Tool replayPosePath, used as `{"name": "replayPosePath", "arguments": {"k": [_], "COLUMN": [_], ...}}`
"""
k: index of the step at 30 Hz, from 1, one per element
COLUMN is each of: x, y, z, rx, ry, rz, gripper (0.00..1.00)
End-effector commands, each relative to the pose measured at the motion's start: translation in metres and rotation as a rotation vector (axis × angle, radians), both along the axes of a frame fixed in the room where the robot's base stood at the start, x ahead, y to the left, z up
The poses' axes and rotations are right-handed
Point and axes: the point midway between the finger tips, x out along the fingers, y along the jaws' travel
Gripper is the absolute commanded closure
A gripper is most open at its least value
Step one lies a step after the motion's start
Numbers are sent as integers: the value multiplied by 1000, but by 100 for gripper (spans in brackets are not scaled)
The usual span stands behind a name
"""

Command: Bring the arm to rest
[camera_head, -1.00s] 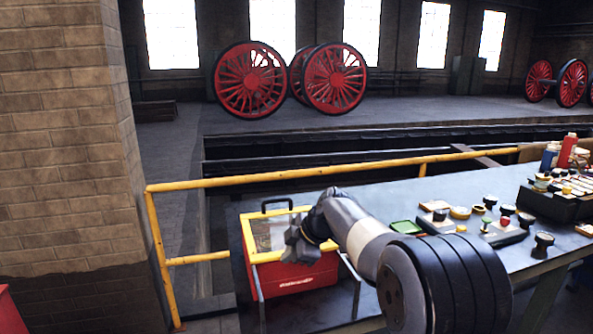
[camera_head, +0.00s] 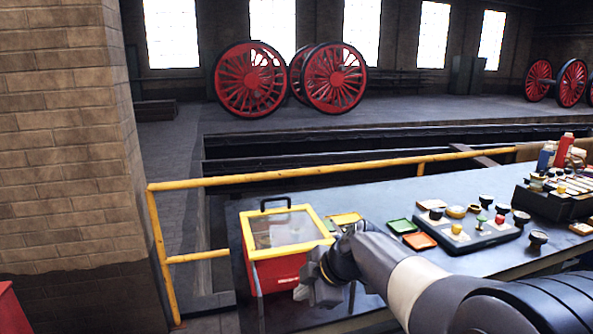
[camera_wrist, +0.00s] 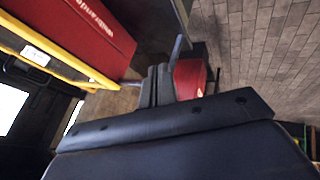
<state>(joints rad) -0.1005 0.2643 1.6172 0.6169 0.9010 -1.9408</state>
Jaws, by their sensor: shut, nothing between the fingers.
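My gripper (camera_head: 312,284) is in front of the right side of the red box in the head view, low and near the table's left end. It is shut and empty. In the wrist view the two fingers (camera_wrist: 157,86) are together, with brick-patterned floor beyond them. The arm reaches in from the lower right and hides part of the table.
A red box (camera_head: 275,272) with a yellow-framed clear lid stands at the left end of the grey table (camera_head: 370,206). A control panel (camera_head: 470,234) with several knobs and coloured trays lie to the right. A yellow railing (camera_head: 300,174) runs behind.

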Motion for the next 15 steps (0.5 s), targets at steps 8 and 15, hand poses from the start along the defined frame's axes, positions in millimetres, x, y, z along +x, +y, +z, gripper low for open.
{"name": "replayPosePath", "arguments": {"k": [8, 15], "x": [-42, -73], "y": [-12, -22], "z": [-1, 1], "rx": [0, -1], "ry": [-3, -3], "rz": [0, -1], "gripper": [100, 100]}}
